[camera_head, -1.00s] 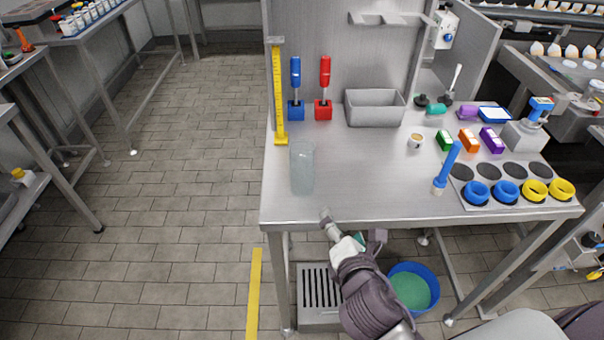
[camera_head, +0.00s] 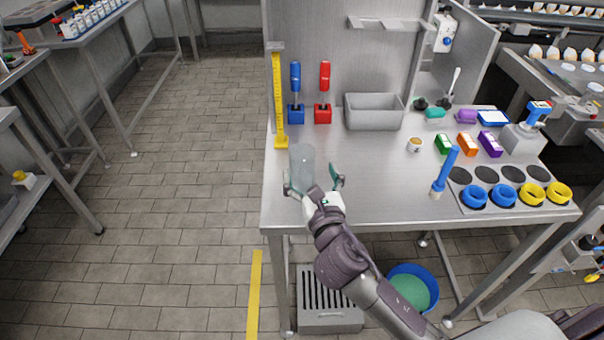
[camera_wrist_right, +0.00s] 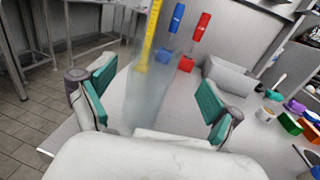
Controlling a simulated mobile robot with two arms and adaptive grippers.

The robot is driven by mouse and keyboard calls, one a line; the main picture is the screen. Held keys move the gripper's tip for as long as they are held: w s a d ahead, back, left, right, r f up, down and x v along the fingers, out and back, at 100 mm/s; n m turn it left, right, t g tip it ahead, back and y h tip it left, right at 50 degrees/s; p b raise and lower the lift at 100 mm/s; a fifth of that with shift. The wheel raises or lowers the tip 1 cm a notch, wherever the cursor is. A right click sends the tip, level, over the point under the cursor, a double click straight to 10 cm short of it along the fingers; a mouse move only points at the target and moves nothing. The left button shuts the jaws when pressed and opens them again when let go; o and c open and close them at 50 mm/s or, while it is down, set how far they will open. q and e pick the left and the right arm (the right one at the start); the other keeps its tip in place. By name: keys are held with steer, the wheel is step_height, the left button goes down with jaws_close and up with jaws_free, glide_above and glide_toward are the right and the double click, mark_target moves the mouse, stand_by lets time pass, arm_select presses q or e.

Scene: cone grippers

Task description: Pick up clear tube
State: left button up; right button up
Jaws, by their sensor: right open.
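The clear tube (camera_head: 302,164) stands upright on the metal table near its left edge, and its lower part is hidden behind my right gripper. My right gripper (camera_head: 313,183) is open at the front of the tube, with one finger to its left and one to its right. In the right wrist view, the tube (camera_wrist_right: 148,85) rises between the green finger pads of the gripper (camera_wrist_right: 153,95), apart from both pads. The right pad has the wider gap. My left gripper is not in view.
A yellow ruler stand (camera_head: 280,100) is just behind the tube. Blue (camera_head: 296,90) and red (camera_head: 323,92) tools stand in holders further back, beside a grey bin (camera_head: 374,112). A blue upright stick (camera_head: 445,172) is to the right. The table's middle is clear.

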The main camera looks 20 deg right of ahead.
steer(key=w, duration=0.5)
steer(key=shift+a+f+p, duration=0.2)
steer(key=shift+f+p, duration=0.1)
steer(key=c, duration=1.2)
